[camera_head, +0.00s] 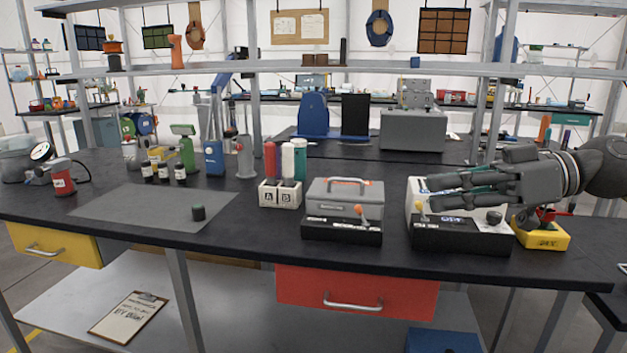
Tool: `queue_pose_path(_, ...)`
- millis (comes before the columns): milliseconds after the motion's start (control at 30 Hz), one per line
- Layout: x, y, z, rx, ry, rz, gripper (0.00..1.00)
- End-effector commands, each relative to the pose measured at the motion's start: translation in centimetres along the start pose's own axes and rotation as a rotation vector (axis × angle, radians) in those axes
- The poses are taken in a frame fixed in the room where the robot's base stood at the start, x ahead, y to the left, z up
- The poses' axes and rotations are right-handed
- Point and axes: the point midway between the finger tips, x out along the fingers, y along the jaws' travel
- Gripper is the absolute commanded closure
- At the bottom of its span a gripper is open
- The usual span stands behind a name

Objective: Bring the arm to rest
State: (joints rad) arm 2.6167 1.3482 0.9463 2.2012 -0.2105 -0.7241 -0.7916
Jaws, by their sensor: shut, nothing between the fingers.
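My gripper (432,192) comes in from the right edge of the view. It is dark grey, points left, and is shut with nothing held. In the picture its fingers are in front of a white box (412,196) and above a black control box (462,236) with a yellow-tipped lever and a dark knob. I cannot tell whether the fingers touch anything. The wrist partly covers the area above a yellow box (541,236) with red parts on it.
A grey case (345,196) stands behind a black box with an orange lever (341,230). A white holder marked A and B (280,194) stands left of it. A grey mat (130,214) bears a small dark cylinder (198,212). The tabletop's front left is mostly clear. A shelf rail (350,70) crosses above.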

Motion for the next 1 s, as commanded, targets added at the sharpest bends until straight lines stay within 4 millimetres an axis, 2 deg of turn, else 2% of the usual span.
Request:
queue_pose_path(333, 3.8, 2.1, 3.1, 0.122, -0.038, 0.012, 1.00)
queue_pose_path(567, 7.5, 3.9, 6.7, 0.243, -0.080, 0.030, 1.00)
queue_pose_path(667, 9.7, 4.9, 9.3, 0.319, -0.110, 0.044, 1.00)
queue_pose_path(767, 12.4, 5.9, 12.9, 0.416, -0.149, 0.067, 1.00)
queue_pose_path(1000, 18.0, 7.3, 23.3, 0.649, -0.258, 0.150, 1.00)
